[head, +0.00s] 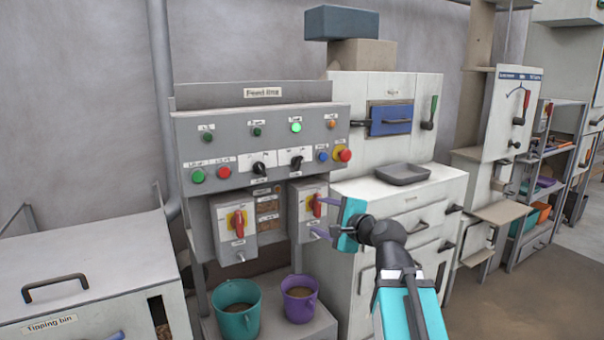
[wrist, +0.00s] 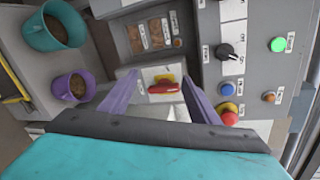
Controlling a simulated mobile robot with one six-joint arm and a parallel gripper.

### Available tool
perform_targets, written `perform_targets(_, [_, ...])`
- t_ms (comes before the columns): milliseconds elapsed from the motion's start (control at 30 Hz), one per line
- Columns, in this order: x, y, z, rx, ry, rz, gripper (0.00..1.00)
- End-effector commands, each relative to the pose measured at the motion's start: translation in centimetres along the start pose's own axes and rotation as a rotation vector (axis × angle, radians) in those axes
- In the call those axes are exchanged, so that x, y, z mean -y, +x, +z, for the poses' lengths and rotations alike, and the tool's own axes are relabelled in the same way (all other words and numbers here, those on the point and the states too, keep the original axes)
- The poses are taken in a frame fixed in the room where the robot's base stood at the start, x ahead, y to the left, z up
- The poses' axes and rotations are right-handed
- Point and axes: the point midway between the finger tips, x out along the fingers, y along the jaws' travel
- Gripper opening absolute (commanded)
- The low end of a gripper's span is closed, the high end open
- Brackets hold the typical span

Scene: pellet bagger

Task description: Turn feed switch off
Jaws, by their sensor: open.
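The grey control panel (head: 262,140) is headed "Feed line". Two red rotary switches on yellow plates sit on grey boxes below it: a left one (head: 238,223) and a right one (head: 316,205). Both handles look about upright. Their labels are too small to read. My gripper (head: 322,216) is open and empty in front of the right switch. In the wrist view, the right switch's red handle (wrist: 164,88) shows between the purple fingers of my gripper (wrist: 160,80). I cannot tell whether they touch. Two black selector knobs (head: 259,168) (head: 296,162) sit on the panel above.
A red mushroom button on yellow (head: 344,155) sits just above my gripper. A teal bucket (head: 236,308) and a purple bucket (head: 299,299) stand below the boxes. A white cabinet (head: 400,205) with handles and a grey tray (head: 403,173) stands close at right.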

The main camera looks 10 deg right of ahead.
Motion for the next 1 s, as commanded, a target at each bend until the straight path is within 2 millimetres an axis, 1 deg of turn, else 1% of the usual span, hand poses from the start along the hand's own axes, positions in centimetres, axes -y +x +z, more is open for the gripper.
perform_targets(33, [1.4,-0.7,0.3,0.006,0.019,-0.037,0.56])
perform_targets(100, [3.4,-1.7,1.0,0.018,0.051,-0.083,0.56])
perform_targets(200, [5.9,-3.1,2.0,0.038,0.092,-0.14,0.56])
perform_targets(300, [7.8,-4.3,2.7,0.054,0.124,-0.184,0.56])
perform_targets(400, [8.9,-5.1,3.2,0.065,0.144,-0.21,0.56])
perform_targets(533, [9.6,-5.6,3.5,0.072,0.157,-0.224,0.56])
perform_targets(1000, [9.7,-5.4,3.5,0.072,0.157,-0.224,0.56])
